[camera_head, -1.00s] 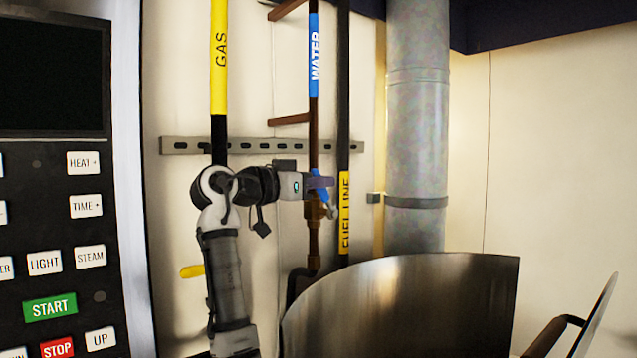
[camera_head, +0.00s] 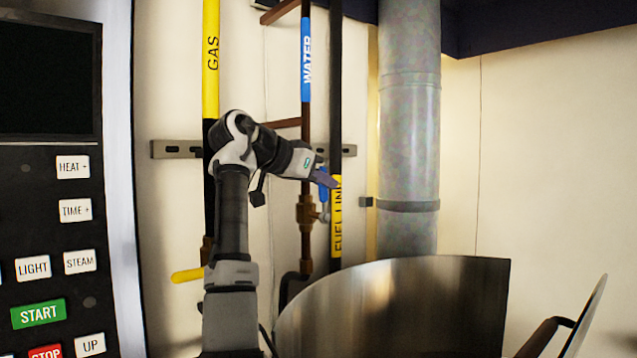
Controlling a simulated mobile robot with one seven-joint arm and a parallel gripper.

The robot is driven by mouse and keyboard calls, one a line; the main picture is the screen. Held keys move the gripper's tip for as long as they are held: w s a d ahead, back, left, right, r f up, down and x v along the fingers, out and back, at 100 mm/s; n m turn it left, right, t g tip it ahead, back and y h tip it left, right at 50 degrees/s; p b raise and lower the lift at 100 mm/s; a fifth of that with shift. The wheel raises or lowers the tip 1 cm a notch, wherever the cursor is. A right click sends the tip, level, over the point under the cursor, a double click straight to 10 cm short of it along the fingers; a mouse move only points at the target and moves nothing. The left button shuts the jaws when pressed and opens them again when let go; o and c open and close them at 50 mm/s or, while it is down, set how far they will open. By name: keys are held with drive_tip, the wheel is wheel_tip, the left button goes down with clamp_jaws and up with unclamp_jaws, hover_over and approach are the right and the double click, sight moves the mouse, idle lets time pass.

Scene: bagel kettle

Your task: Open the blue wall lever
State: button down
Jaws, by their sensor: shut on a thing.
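The blue wall lever (camera_head: 323,193) sits on a brass valve (camera_head: 307,211) on the brown water pipe, which carries a blue WATER label (camera_head: 306,60). My gripper (camera_head: 327,179) reaches in from the left and is shut on the lever. Its purple-grey fingers cover the upper part of the lever, and a short blue piece shows just below them. The lever's exact angle is hard to tell behind the fingers.
A yellow GAS pipe (camera_head: 211,60) with a yellow handle (camera_head: 188,275) runs left of the water pipe. The FUEL LINE pipe (camera_head: 336,215) stands close on the right. A large metal kettle (camera_head: 400,310) is below, and a button panel (camera_head: 50,230) is at far left.

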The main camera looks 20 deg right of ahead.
drive_tip(key=shift+w+d+y, duration=0.1)
drive_tip(key=shift+d+y, duration=0.2)
drive_tip(key=shift+y, duration=0.1)
drive_tip(key=shift+g, duration=0.3)
drive_tip(key=c, duration=1.5)
unclamp_jaws()
drive_tip(key=shift+d, duration=0.1)
drive_tip(key=v, duration=1.4)
drive_tip(key=shift+d, duration=0.15)
